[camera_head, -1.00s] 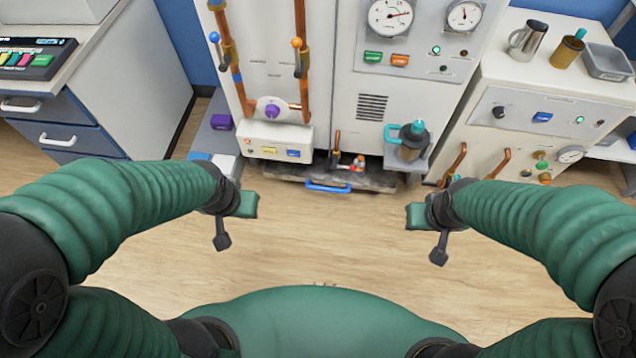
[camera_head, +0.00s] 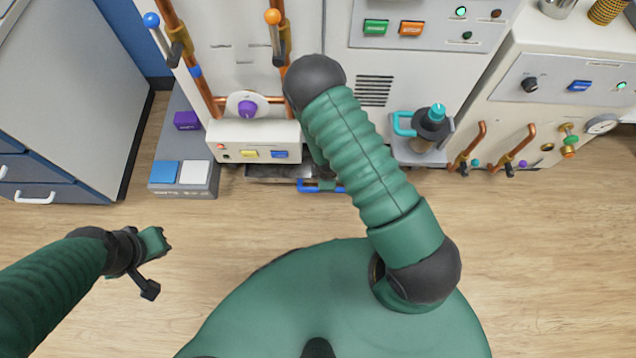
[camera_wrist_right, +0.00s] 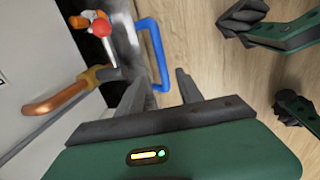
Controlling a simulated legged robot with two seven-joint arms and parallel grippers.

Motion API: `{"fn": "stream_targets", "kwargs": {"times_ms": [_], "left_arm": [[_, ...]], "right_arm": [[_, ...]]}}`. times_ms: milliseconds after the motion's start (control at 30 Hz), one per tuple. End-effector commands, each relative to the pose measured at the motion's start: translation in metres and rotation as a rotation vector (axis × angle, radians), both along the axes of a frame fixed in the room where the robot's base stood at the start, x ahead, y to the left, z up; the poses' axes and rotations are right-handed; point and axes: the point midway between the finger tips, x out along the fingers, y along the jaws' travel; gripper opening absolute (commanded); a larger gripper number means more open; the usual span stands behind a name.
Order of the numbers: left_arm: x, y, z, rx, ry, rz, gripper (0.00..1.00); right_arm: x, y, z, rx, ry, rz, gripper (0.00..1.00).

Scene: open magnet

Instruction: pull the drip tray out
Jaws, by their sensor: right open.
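The drip tray (camera_head: 276,172) is a grey metal tray low under the white cabinet, its front near the cabinet's base. Its blue handle (camera_head: 308,187) is partly covered by my right arm in the head view. In the right wrist view the tray (camera_wrist_right: 124,38) and the blue handle (camera_wrist_right: 156,45) show clearly. My right gripper (camera_wrist_right: 159,78) is open there. The near end of the handle appears between its two fingers; I cannot tell whether they touch it. The head view hides this gripper behind the arm. My left gripper (camera_head: 152,262) hangs over the floor at left, away from the tray; its jaws are unclear.
A valve box (camera_head: 254,142) juts out above the tray. A grey step with blue and white pads (camera_head: 184,176) stands left of it. A dark jug with a teal handle (camera_head: 430,128) sits on a shelf to the right. Open wooden floor (camera_head: 240,225) lies in front.

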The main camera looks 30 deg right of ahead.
Motion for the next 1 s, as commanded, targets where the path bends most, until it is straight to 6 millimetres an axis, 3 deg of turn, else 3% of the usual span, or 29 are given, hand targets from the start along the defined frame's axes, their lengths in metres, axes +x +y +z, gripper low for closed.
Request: {"fn": "stream_targets", "kwargs": {"times_ms": [33, 200, 400, 500, 900, 1000], "left_arm": [[0.0, 0.0, -0.015, 0.0, 0.001, 0.0, 0.0], [0.0, 0.0, -0.038, 0.0, 0.001, 0.001, 0.0], [0.0, 0.0, -0.064, 0.0, 0.001, 0.0, 0.0], [0.0, 0.0, -0.071, 0.0, 0.001, 0.0, 0.0], [0.0, 0.0, -0.074, 0.0, 0.001, 0.0, 0.0], [0.0, 0.0, -0.074, 0.0, 0.001, 0.0, 0.0]], "right_arm": [[0.002, -0.002, -0.022, 0.001, 0.002, -0.002, 0.43], [0.01, -0.007, -0.067, 0.002, 0.001, -0.004, 0.43], [0.018, -0.012, -0.115, 0.002, 0.002, -0.004, 0.43], [0.021, -0.013, -0.129, 0.003, 0.001, -0.004, 0.43], [0.024, -0.015, -0.137, 0.002, 0.001, -0.004, 0.43], [0.023, -0.015, -0.137, 0.002, 0.001, -0.004, 0.3]]}}
